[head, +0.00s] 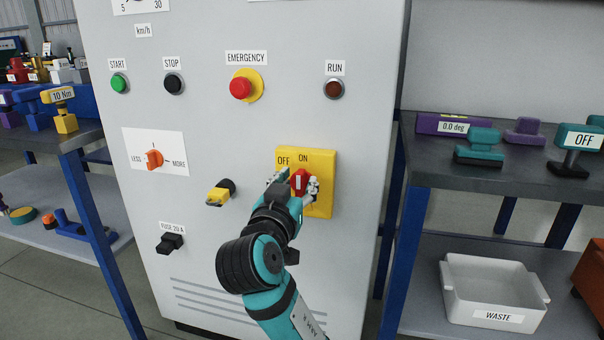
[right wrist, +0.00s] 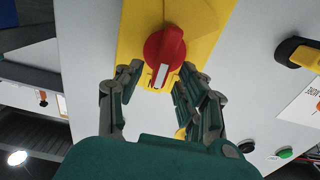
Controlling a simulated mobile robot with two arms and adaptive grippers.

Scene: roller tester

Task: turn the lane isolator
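The lane isolator is a red rotary knob (head: 299,181) with a white mark, on a yellow plate (head: 322,172) marked OFF and ON at its top. The white mark looks roughly upright, below the ON label. My right gripper (head: 294,186) is at the knob with its fingers spread, one to each side. In the right wrist view the knob (right wrist: 164,52) lies just beyond and between the open fingertips (right wrist: 159,76); I see gaps beside it and cannot see contact. My left gripper is not in view.
The grey cabinet also carries an emergency button (head: 241,88), a yellow-handled switch (head: 219,195), an orange selector (head: 154,158) and a black fuse handle (head: 170,243). A dark shelf (head: 455,172) with tools stands close on the right, with a white waste bin (head: 492,288) below.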

